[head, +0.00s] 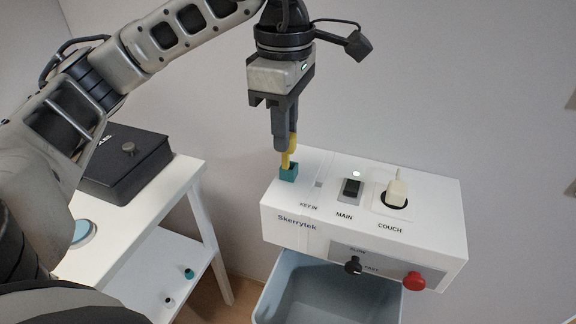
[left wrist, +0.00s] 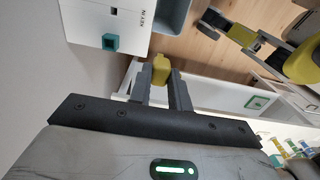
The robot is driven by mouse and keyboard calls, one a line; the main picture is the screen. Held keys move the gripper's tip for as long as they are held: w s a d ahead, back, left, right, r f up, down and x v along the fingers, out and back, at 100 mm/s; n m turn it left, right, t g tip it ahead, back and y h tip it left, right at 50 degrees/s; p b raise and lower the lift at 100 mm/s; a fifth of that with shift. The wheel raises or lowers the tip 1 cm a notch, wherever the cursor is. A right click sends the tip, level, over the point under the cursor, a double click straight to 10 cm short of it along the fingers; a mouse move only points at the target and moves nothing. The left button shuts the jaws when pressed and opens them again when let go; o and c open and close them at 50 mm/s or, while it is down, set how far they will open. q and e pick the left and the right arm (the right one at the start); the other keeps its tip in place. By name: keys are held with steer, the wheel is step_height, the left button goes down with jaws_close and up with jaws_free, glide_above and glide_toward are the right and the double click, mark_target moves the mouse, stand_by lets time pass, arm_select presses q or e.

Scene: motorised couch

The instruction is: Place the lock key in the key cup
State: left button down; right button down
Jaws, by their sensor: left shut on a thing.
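My left gripper (head: 287,143) comes down from above and is shut on the yellow lock key (head: 288,157). The key also shows between the fingers in the left wrist view (left wrist: 161,68). The teal square key cup (head: 288,173) stands on the left top corner of the white control box (head: 330,222). In the head view the key's lower end overlaps the cup's top edge. In the left wrist view the cup (left wrist: 110,43) appears to the left of the key, with a gap between them in the picture.
The box top has a KEY IN slot (head: 318,184), a black MAIN switch (head: 351,188) and a white COUCH plug (head: 396,190). A grey-blue bin (head: 325,295) is below. A white table (head: 170,195) with a black case (head: 125,160) stands left.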

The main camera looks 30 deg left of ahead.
arm_select(q)
steer(key=w+a+f, duration=0.1)
steer(key=w+f, duration=0.1)
steer(key=w, duration=0.1)
steer(key=w+a+f+b, duration=0.1)
steer(key=w+a+f, duration=0.1)
steer(key=w+f, duration=0.1)
steer(key=w+a+f, duration=0.2)
steer(key=w, duration=0.1)
steer(key=shift+a+f, duration=0.2)
steer(key=f, duration=0.3)
steer(key=w+f, duration=0.1)
steer(key=shift+w+a+f, duration=0.1)
steer(key=shift+a+f, duration=0.25)
steer(key=shift+a, duration=0.05)
steer(key=shift+f, duration=0.1)
